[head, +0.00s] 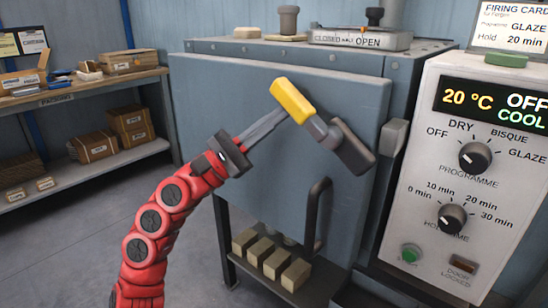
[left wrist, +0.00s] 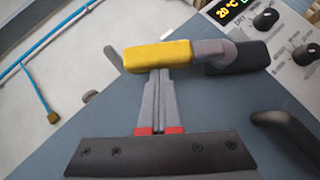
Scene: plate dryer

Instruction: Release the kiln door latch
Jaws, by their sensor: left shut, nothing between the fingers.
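The kiln door latch shows as a lever with a yellow grip (head: 292,101), a grey hub and a dark block (head: 352,148) on the front of the grey kiln door (head: 225,110). The yellow grip (left wrist: 158,57) tilts up to the left in the head view. My left gripper (head: 284,114) is shut and empty. Its fingertips are at the lower side of the yellow grip; they look to be touching it, but I cannot be sure. The left wrist view shows the closed fingers (left wrist: 160,80) pointing at the grip. My right gripper is not in view.
A dark door handle (head: 317,216) stands out below the latch. A control panel (head: 470,170) reading 20 °C, OFF, COOL is at the right. Several blocks (head: 270,258) lie under the kiln. A shelf with boxes (head: 90,140) stands at the left, with clear floor between.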

